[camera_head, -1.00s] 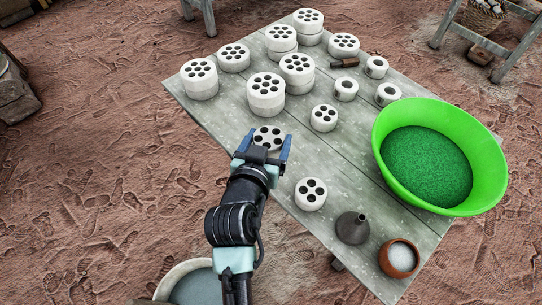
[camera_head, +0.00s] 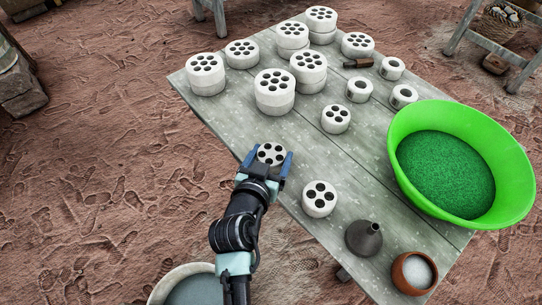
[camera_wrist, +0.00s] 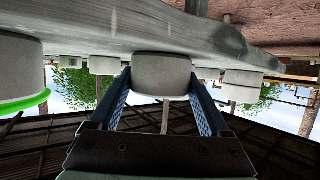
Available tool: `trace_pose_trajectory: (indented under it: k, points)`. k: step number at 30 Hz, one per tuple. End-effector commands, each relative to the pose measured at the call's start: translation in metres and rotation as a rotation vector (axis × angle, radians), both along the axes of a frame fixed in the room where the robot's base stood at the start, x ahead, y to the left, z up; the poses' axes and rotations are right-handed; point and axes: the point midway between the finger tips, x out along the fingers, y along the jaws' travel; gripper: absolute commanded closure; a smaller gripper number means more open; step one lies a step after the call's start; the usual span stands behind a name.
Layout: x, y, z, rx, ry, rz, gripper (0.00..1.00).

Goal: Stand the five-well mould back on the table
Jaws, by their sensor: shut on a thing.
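My gripper (camera_head: 267,163) is shut on a round white mould (camera_head: 270,153) with several dark wells in its top. The mould is upright at the table's left edge. In the wrist view, which is upside down, the same mould (camera_wrist: 161,75) sits between the two blue fingers (camera_wrist: 163,95). It is close to the wooden table (camera_head: 215,118); I cannot tell whether it touches the top. The fingers and wrist hide part of its near side, and its exact well count is hard to read.
A green basin (camera_head: 400,165) fills the table's right side. Several white moulds stand at the back. Bare boards lie around the held mould.

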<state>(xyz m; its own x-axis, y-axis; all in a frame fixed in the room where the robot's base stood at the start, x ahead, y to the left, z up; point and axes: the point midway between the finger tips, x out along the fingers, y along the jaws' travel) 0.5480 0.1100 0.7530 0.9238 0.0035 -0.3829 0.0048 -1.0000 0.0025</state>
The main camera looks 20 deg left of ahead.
Motion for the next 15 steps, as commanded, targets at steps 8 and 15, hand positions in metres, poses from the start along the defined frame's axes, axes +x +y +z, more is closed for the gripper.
trace_pose_trajectory:
  k: [8, 15]
  points:
    - [0.0005, 0.0002, -0.0005, 0.001, -0.004, 0.001, 0.68]
    - [0.0002, 0.0001, -0.0019, 0.001, -0.001, 0.0, 0.0]
